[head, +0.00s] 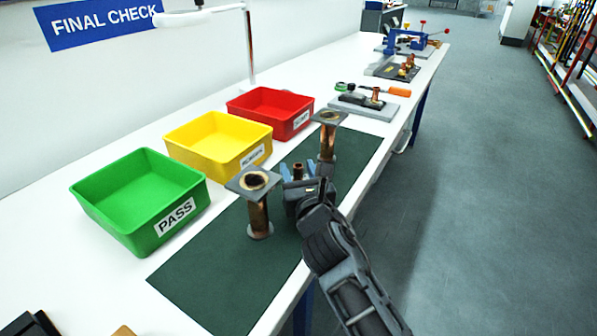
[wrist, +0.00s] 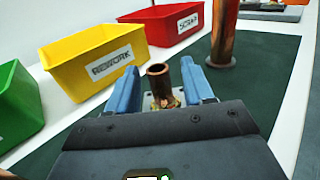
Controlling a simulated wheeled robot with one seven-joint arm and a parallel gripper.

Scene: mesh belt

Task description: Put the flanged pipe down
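A small copper pipe (wrist: 160,83) with a pale square flange at its foot stands upright between the blue fingers of my gripper (wrist: 161,82). Bare gaps show on both sides of it, so the fingers are open and apart from it. Its foot is partly hidden by the gripper body. In the head view the pipe's top (head: 298,170) shows between the fingertips of my gripper (head: 298,173), low over the dark green mat (head: 212,272). Whether its foot rests flat on the mat is hard to see.
Two taller copper pipes with square top flanges stand on the mat, one nearer (head: 258,216) and one farther (head: 328,143). Green PASS (head: 130,222), yellow REWORK (head: 212,155) and red SCRAP (head: 277,120) bins line the left. The near mat is clear.

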